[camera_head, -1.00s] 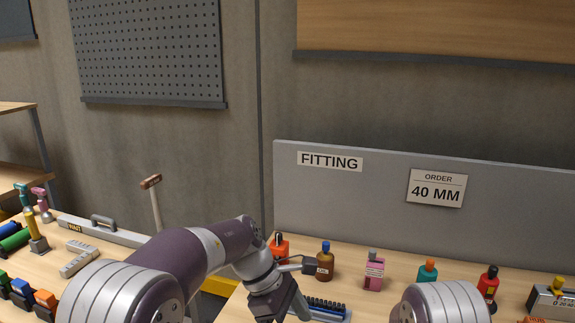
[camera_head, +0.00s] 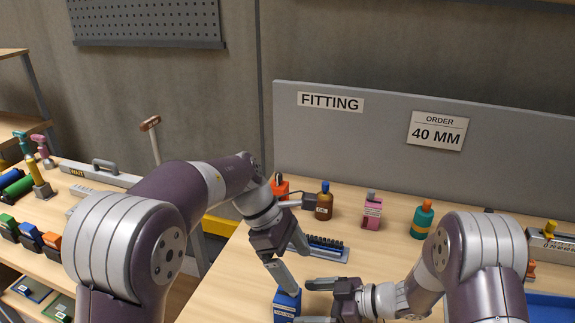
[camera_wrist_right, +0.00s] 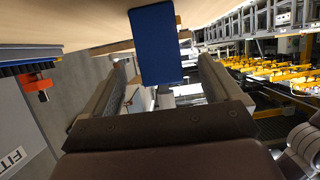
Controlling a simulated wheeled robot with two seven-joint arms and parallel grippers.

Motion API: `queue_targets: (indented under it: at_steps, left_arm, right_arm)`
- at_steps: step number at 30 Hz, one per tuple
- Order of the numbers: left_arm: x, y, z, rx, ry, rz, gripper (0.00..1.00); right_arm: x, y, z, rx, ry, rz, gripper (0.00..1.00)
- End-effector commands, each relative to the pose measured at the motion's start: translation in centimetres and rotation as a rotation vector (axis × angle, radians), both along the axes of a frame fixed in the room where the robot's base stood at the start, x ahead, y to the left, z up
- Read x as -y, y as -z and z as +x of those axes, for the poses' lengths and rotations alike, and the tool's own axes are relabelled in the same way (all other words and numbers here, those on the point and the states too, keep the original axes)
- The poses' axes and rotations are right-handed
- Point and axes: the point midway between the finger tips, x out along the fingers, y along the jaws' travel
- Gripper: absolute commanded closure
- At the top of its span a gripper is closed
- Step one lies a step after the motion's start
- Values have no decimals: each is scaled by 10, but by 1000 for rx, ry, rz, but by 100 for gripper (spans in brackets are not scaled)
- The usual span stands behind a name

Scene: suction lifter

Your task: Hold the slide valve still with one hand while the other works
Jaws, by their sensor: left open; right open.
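The slide valve (camera_head: 286,305) is a small blue block with a "VALVE" label, at the lower middle of the head view; its lower part is cut off by the frame. My left gripper (camera_head: 293,262) is open just above it, one fingertip close to its top; I cannot tell whether it touches. My right gripper (camera_head: 312,302) is open, lying to the right of the valve with its fingers pointing at it. In the right wrist view a blue block (camera_wrist_right: 157,45) shows ahead, between the two spread fingers, and no grip on it shows.
A blue-based rack with black pieces (camera_head: 325,248) lies behind the grippers. A brown bottle (camera_head: 323,203), pink bottle (camera_head: 372,212) and teal bottle (camera_head: 422,220) stand along the grey "FITTING" panel (camera_head: 390,150). The bench between them and my right arm is clear.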

Motion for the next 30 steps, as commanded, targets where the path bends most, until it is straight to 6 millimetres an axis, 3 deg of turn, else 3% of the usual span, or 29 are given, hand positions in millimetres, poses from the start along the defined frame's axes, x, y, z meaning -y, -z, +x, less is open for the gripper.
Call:
queue_targets:
  at_steps: [11, 13, 20, 23, 30]
  left_arm:
    - [0, 0, 0, 0, 0, 0, 11]
    - [0, 0, 0, 0, 0, 0, 11]
    - [0, 0, 0, 0, 0, 0, 11]
    - [0, 0, 0, 0, 0, 0, 11]
    - [0, 0, 0, 0, 0, 0, 11]
  right_arm:
    - [9, -4, -3, 0, -1, 0, 8]
    - [9, -4, -3, 0, -1, 0, 0]
    - [10, -5, -3, 0, 0, 0, 0]
    - [23, -10, -6, 2, 4, 1, 0]
    - [80, -34, -21, 3, 6, -1, 0]
